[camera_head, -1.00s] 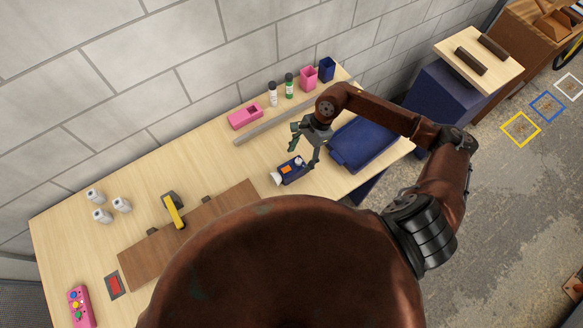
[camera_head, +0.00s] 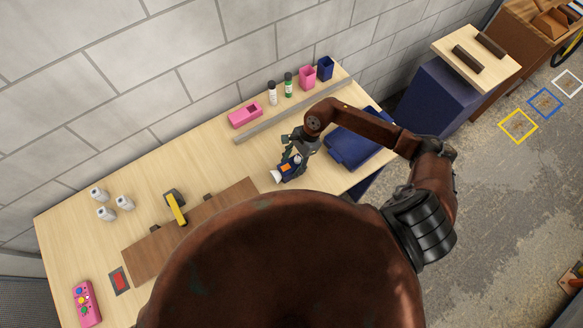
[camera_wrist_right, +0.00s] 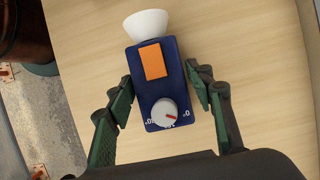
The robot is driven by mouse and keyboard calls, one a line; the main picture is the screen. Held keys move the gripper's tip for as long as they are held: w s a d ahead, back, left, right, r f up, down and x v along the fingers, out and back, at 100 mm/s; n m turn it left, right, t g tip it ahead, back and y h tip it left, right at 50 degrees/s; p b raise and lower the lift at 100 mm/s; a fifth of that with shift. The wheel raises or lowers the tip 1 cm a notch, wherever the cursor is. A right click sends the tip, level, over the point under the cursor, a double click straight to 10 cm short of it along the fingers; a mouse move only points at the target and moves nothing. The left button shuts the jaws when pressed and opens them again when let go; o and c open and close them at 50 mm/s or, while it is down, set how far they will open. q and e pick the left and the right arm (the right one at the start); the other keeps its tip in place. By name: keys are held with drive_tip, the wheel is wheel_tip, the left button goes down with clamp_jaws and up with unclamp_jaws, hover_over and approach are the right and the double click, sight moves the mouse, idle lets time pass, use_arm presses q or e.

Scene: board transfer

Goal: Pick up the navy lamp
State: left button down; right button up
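The navy lamp (camera_head: 289,170) is a small navy box with an orange patch, a white cone-shaped head and a white dial. It lies on the wooden table. In the right wrist view the lamp (camera_wrist_right: 158,83) fills the middle, with its white head pointing up the picture. My right gripper (camera_head: 294,158) is down at the lamp. In the wrist view its open green-padded fingers (camera_wrist_right: 159,72) stand on either side of the navy box, close to its sides; I cannot tell whether they touch. My left gripper is in neither view.
A navy tray (camera_head: 345,150) lies right of the lamp. A grey strip (camera_head: 287,120) runs behind, with a pink box (camera_head: 245,115), bottles and cups near the wall. A brown board (camera_head: 225,205) with a yellow-handled tool (camera_head: 177,209) lies left. Table between is clear.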

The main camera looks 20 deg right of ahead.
drive_tip(key=c, duration=0.9)
drive_tip(key=shift+c, duration=0.3)
drive_tip(key=shift+r, duration=0.15)
